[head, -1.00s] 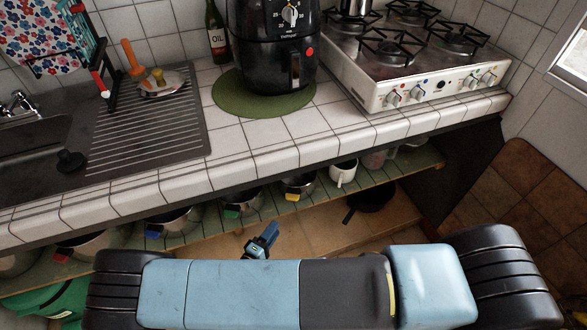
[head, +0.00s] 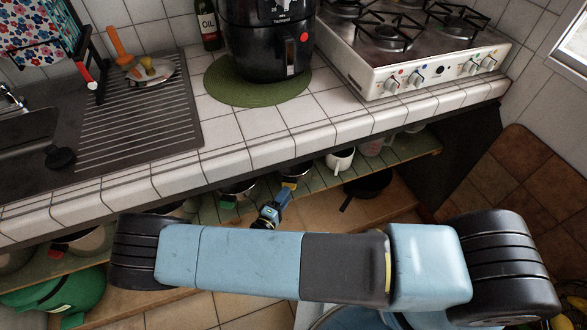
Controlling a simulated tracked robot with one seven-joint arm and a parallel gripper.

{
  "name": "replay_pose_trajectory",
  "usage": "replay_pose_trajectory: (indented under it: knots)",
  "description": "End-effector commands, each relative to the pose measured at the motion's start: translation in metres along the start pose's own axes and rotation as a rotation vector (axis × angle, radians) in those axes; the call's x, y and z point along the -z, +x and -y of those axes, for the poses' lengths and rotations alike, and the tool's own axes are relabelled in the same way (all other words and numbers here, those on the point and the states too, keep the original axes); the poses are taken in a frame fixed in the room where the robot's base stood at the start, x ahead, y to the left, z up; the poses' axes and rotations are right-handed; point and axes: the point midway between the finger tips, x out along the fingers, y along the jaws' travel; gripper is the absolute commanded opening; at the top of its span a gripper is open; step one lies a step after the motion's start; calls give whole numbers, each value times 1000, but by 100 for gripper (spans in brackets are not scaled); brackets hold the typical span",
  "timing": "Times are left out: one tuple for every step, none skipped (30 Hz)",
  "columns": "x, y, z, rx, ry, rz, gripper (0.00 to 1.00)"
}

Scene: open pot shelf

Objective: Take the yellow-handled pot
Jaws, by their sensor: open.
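The yellow-handled pot (head: 296,171) is a metal pot on the green open shelf under the tiled counter. Its upper part is hidden by the counter edge. Its yellow handle (head: 289,185) points out toward me. My gripper (head: 286,191) is at the front of the shelf, with its fingertips right at the yellow handle. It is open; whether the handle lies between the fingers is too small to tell. My blue and black arm crosses the lower part of the view.
A green-handled pot (head: 238,187) stands close to the left, a white mug (head: 340,160) to the right. A black pan (head: 369,184) sits on the lower level. A red-handled pot (head: 88,240) is far left. The counter edge (head: 270,153) overhangs the shelf.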

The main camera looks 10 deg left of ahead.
Motion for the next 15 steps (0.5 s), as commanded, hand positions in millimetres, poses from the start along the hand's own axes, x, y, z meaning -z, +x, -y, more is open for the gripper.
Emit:
replay_pose_trajectory:
  knots:
    - [1,6,0,-1,0,2,46]
    - [1,10,0,-1,0,2,46]
    - [2,15,0,-1,0,1,46]
    - [3,19,0,-1,-1,2,46]
    - [4,24,0,-1,0,2,46]
    - [4,29,0,-2,0,2,46]
    - [4,33,0,-1,0,1,46]
    - [4,36,1,-1,-1,1,46]
    - [4,40,1,0,-1,0,46]
    - [4,42,1,0,-1,-1,46]
    - [4,43,1,0,0,-1,46]
    - [5,44,1,0,0,-1,46]
    - [5,44,1,0,0,-1,46]
    - [5,44,1,0,0,-1,46]
    - [5,44,1,0,0,-1,46]
